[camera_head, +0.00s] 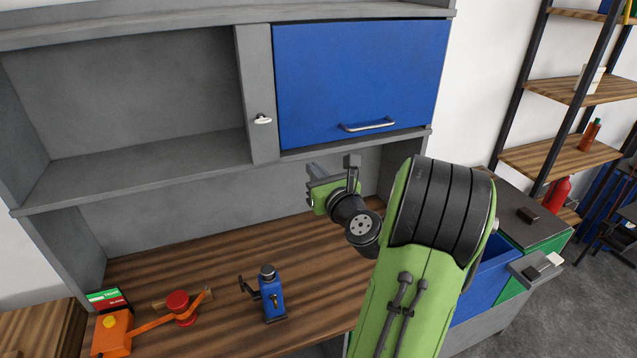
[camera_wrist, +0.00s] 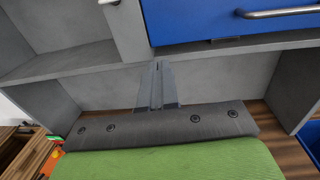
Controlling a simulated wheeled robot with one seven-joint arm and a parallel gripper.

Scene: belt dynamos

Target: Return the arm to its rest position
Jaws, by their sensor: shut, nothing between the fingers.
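My gripper (camera_head: 314,171) is raised above the wooden bench, in front of the lower back panel and just below the blue cabinet door. It points away toward the grey cabinet. In the wrist view its fingers (camera_wrist: 157,85) lie together, shut and empty. My green and black arm reaches up from the bottom right in the head view and hides part of the bench's right side.
The wooden bench top (camera_head: 225,262) holds a blue dynamo-like device (camera_head: 270,295), an orange tool (camera_head: 112,333) and a red round part (camera_head: 179,306). The blue door (camera_head: 360,80) is shut above. A blue drawer (camera_head: 485,280) stands open at right, beside shelves (camera_head: 560,155).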

